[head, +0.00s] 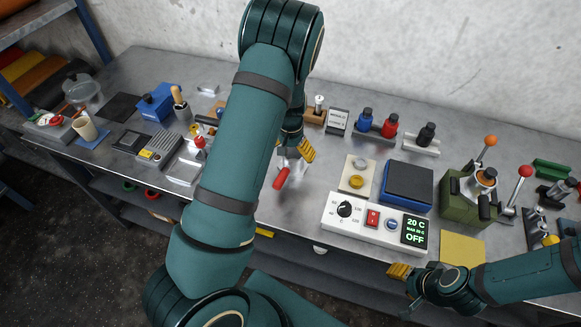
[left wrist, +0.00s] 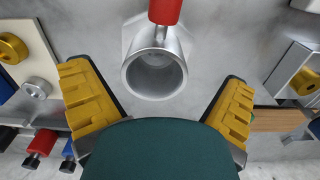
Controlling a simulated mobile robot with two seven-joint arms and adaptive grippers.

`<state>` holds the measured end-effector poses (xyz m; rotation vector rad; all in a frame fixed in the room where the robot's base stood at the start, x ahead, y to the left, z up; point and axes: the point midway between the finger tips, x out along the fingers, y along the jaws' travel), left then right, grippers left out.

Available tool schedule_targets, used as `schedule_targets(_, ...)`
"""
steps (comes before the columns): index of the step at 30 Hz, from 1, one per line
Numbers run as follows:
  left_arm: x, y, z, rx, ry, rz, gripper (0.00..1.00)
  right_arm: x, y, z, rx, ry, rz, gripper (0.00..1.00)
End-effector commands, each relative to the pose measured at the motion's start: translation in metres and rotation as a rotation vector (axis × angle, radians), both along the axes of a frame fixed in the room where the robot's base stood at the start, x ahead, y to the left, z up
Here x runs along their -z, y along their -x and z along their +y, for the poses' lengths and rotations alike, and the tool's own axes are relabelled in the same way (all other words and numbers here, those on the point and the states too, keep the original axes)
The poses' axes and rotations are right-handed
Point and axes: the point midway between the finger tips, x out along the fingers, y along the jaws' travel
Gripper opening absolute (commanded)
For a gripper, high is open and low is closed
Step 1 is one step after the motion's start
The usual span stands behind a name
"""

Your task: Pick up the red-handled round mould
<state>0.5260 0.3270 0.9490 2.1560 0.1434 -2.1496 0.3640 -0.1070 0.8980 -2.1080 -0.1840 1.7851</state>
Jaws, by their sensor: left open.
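The red-handled round mould is a silver ring-like cylinder with a red handle. In the head view its red handle (head: 281,179) shows, pointing toward the table's front edge; my left gripper partly hides its round body. In the left wrist view the mould's silver cylinder (left wrist: 154,72) is upper middle, its open mouth facing the camera. My left gripper (head: 294,154) is open above it. The two yellow fingers stand on either side of the cylinder, with a visible gap each side. My right gripper (head: 402,282) is at the lower right, partly seen, its jaw opening unclear.
A white control box (head: 376,222) reading OFF and a cream plate (head: 357,175) with round pieces lie right of the mould. A blue-based dark block (head: 408,186) and a green lever press (head: 472,195) stand farther right. A grey tray (head: 184,167) lies left.

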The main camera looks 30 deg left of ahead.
Motion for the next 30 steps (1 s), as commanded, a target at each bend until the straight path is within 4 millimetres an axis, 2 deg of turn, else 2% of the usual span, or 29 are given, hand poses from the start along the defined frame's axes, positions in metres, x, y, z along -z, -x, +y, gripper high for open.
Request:
schedule_targets(7, 0.037, 0.004, -0.004, 0.000, 0.000, 0.004, 1.00, 0.000, 0.000, 0.000, 0.000, 0.000, 0.000, 0.47)
schedule_targets(11, 0.044, 0.003, -0.004, 0.000, 0.000, 0.002, 1.00, 0.000, 0.000, 0.000, 0.000, 0.000, 0.000, 0.47)
schedule_targets(17, 0.044, 0.003, -0.004, 0.001, 0.000, 0.001, 1.00, 0.000, 0.000, 0.000, 0.000, 0.000, 0.000, 0.47)
schedule_targets(18, 0.044, 0.003, -0.004, 0.001, 0.000, 0.002, 0.93, 0.000, 0.000, 0.000, 0.000, 0.000, 0.000, 0.47)
schedule_targets(20, 0.044, 0.003, -0.004, 0.001, 0.000, 0.002, 0.72, 0.000, 0.000, 0.000, 0.000, 0.000, 0.000, 0.47)
schedule_targets(21, 0.044, 0.003, -0.004, 0.001, 0.000, 0.002, 0.58, 0.000, 0.000, 0.000, 0.000, 0.000, 0.000, 0.47)
schedule_targets(24, 0.044, 0.003, -0.004, 0.001, 0.000, 0.002, 0.27, 0.000, 0.000, 0.000, 0.000, 0.000, 0.000, 0.47)
schedule_targets(30, 0.043, 0.003, -0.004, 0.001, 0.000, 0.000, 0.25, 0.000, 0.000, 0.000, 0.000, 0.000, 0.000, 0.47)
